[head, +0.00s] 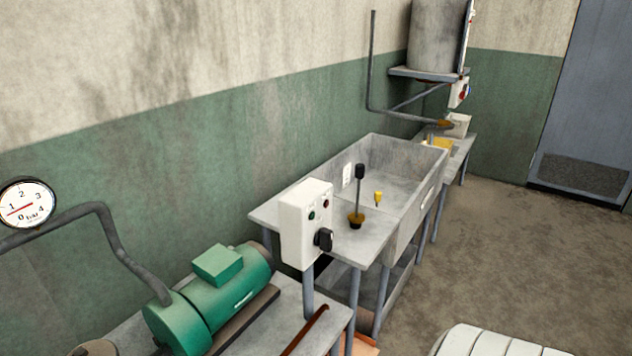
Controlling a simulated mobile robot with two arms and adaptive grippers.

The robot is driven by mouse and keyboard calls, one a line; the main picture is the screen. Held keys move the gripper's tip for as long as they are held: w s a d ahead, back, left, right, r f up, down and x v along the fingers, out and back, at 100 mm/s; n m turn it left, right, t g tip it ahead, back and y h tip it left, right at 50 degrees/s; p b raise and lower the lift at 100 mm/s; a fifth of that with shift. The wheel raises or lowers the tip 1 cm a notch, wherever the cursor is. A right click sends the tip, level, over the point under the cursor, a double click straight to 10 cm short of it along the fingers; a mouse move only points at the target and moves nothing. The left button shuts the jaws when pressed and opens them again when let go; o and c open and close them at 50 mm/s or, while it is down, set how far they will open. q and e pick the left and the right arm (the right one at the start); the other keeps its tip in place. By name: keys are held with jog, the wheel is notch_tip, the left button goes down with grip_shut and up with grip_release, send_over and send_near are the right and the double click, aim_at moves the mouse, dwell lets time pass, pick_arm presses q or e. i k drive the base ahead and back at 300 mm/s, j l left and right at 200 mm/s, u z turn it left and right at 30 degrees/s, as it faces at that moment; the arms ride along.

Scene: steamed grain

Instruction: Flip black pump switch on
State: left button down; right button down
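The black pump switch (324,239) is a rotary knob low on the right side of a white control box (304,222). The box also has a green and a red button or lamp on its face. It is fixed at the near end of the metal sink table. A green pump motor (212,298) stands on a lower bench to the left of the box. I cannot tell the switch's setting. Neither of my grippers is in view.
A metal sink (372,168) with a black-handled lever (359,190) stands behind the box. A pressure gauge (26,203) and pipe are at left. A white ribbed object (500,342) is at bottom right. Brown floor (520,255) on the right is clear.

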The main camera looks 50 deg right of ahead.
aim_at(324, 238)
jog(key=z, duration=1.65)
jog(key=k, duration=0.1)
